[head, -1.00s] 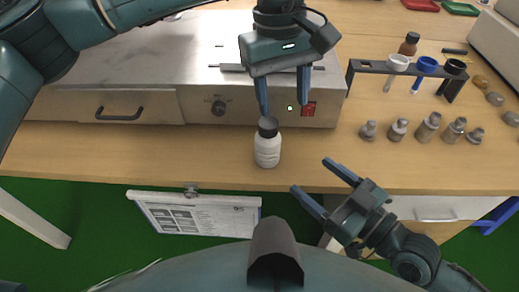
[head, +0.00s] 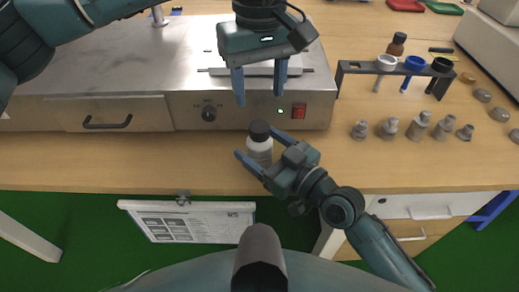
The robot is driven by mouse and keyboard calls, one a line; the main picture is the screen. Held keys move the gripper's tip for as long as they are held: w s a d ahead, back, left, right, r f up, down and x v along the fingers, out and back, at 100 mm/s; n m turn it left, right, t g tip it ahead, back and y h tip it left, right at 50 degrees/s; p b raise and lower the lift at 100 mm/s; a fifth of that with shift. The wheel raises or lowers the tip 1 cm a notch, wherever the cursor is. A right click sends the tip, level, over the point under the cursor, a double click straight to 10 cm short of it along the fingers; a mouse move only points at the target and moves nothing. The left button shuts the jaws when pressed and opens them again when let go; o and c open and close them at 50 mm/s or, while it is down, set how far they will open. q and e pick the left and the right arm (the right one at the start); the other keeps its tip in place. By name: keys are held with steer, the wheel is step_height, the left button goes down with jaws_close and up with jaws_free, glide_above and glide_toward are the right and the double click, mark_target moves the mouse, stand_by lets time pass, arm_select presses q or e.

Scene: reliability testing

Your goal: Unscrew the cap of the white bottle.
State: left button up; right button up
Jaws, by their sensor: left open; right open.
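The white bottle (head: 259,150) with its black cap (head: 259,130) stands upright on the wooden table near its front edge. My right gripper (head: 256,149) is open, with one finger on each side of the bottle's body; whether the fingers touch it cannot be told. My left gripper (head: 260,93) is open and empty. Its fingers point down, above and behind the cap, in front of the metal device. The cap sits on the bottle.
A metal device (head: 100,65) with a drawer, knob and red switch stands behind the bottle. A rack (head: 394,69) with coloured holders and several metal weights (head: 418,126) is on the right. A clipboard (head: 190,221) hangs at the table's front.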

mark_target(260, 126)
steer(key=shift+w+a, duration=0.2)
steer(key=shift+a, duration=0.1)
steer(key=shift+c, duration=0.3)
jaws_close()
arm_select(q)
steer(key=m, duration=1.3)
steer(key=shift+f+m, duration=0.3)
steer(key=shift+f, duration=3.7)
steer(key=shift+c, duration=0.4)
